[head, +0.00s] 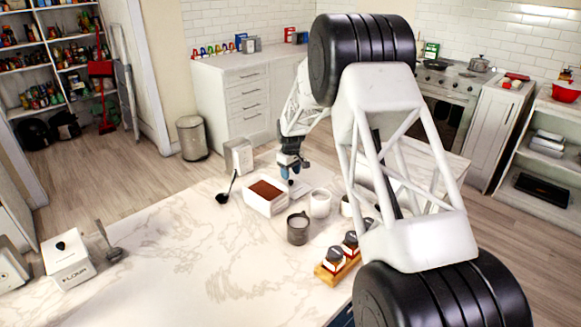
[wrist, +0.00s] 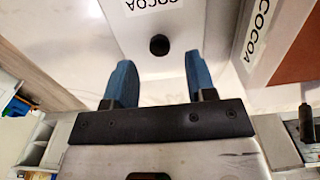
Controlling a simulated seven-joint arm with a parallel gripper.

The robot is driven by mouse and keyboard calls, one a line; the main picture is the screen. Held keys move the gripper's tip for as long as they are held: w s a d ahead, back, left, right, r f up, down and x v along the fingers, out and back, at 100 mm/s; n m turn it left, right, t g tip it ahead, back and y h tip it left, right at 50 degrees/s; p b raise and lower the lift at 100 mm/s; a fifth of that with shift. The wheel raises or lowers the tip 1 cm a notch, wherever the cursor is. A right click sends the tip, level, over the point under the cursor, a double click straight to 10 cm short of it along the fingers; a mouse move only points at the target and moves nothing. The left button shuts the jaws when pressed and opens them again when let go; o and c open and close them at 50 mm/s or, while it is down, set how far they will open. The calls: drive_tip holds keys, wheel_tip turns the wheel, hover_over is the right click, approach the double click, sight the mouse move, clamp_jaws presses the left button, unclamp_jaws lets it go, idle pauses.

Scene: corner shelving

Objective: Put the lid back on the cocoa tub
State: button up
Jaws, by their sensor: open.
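The cocoa tub (head: 262,207) is a white box, open on top and full of brown powder, standing near the counter's far edge. In the wrist view its labelled wall (wrist: 262,32) shows at the upper right. The lid (wrist: 180,62) is a pale plate with a dark round knob and COCOA lettering. It lies beside the tub, and in the head view it is mostly hidden by my gripper (head: 291,174). In the wrist view my gripper (wrist: 160,78) is open and empty, its blue fingers pointing toward the lid with the knob between and ahead of them.
A dark mug (head: 298,230) and a white mug (head: 320,204) stand close in front and to the right. A jar rack (head: 337,268) is nearer. The left counter is mostly clear around a flour box (head: 69,270).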

drive_tip(key=shift+f, duration=1.4)
drive_tip(key=c, duration=0.9)
drive_tip(key=shift+r, duration=0.2)
drive_tip(key=shift+r, duration=2.85)
drive_tip(key=shift+s+a+r, duration=0.1)
